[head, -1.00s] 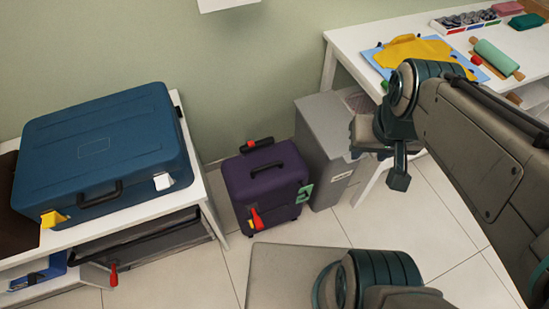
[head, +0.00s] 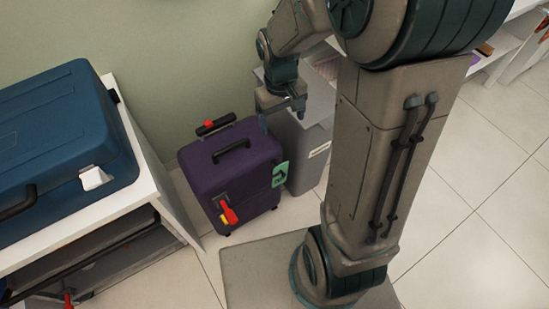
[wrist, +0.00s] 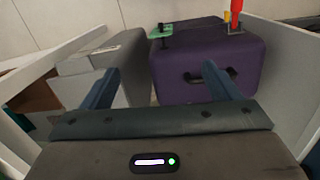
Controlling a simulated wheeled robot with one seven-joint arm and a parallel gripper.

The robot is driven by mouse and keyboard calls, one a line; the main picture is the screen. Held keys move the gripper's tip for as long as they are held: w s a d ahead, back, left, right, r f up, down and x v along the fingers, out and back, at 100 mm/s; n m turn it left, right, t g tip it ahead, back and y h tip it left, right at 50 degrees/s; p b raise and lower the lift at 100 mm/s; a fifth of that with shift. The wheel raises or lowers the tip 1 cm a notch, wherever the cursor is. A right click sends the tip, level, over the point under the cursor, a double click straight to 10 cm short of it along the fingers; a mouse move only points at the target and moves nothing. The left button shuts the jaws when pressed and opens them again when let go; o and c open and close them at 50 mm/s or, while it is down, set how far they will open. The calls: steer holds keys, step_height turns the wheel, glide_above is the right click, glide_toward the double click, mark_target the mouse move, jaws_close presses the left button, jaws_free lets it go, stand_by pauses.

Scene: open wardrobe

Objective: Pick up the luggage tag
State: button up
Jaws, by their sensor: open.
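A purple suitcase (head: 232,175) stands upright on the floor. A flat green tag (head: 280,174), which looks like the luggage tag, sits at its right side edge. In the wrist view the green tag (wrist: 160,31) shows beyond the suitcase's near top edge, left of centre. A red and yellow piece (head: 228,213) is on the suitcase front. My gripper (head: 282,113) is open and empty, above and right of the suitcase, apart from the tag. In the wrist view my open fingers (wrist: 160,74) point toward the suitcase and the gap beside it.
A grey bin (head: 318,160) stands close right of the suitcase. A white table (head: 150,205) bearing a blue case (head: 60,130) is on the left. The suitcase's black handle (head: 232,150) sticks up. Open floor lies at the right.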

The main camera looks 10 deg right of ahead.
steer(key=w+f+n+g+b, duration=0.1)
steer(key=w+f+b, duration=0.15)
steer(key=f, duration=0.45)
steer(key=w+f+b, duration=0.1)
steer(key=f+b, duration=0.2)
steer(key=f, duration=0.5)
steer(key=b, duration=0.2)
glide_above(281, 169)
steer(key=shift+g, duration=0.3)
steer(key=f, duration=0.7)
steer(key=shift+w+a+f, duration=0.25)
steer(key=shift+a+f, duration=0.1)
steer(key=shift+f, duration=0.05)
steer(key=shift+s+d+f+b, duration=0.15)
steer(key=shift+f+b, duration=0.2)
steer(key=shift+f, duration=0.65)
steer(key=shift+d+f+b, duration=0.1)
steer(key=shift+f+b, duration=0.25)
steer(key=shift+f, duration=0.6)
steer(key=shift+s+d+f+b, duration=0.15)
steer(key=shift+f+b, duration=0.2)
steer(key=shift+f, duration=0.65)
steer(key=shift+r, duration=0.1)
steer(key=c, duration=1.3)
